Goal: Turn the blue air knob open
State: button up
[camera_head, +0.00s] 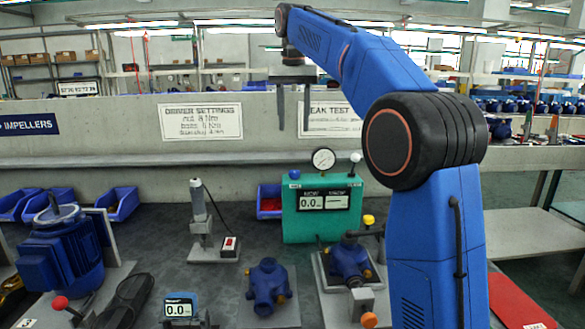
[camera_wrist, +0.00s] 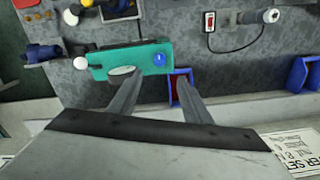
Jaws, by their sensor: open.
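The blue air knob (camera_head: 294,174) is a small round cap on the top left of the green test box (camera_head: 290,222). It shows larger in the wrist view (camera_wrist: 159,59), with a pale mark on it. My gripper (camera_head: 292,128) points down above the left end of the box, its two grey fingers apart and empty. In the wrist view the fingertips (camera_wrist: 159,82) frame the knob's line but do not touch it. The knob's exact turn position is too small to tell.
A round gauge (camera_head: 323,160) and a white ball-topped lever (camera_head: 356,157) stand on the box to the knob's right. A blue bin with red parts (camera_head: 268,200) is beside the box. Pumps and a grey screwdriver stand (camera_head: 199,215) occupy the bench. A concrete wall (camera_head: 110,135) rises behind.

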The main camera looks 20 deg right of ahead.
aim_at(294, 171)
notch_tip(294, 171, down, 14)
jog(key=shift+d, duration=0.1)
dwell(0.5)
jog(key=c, duration=1)
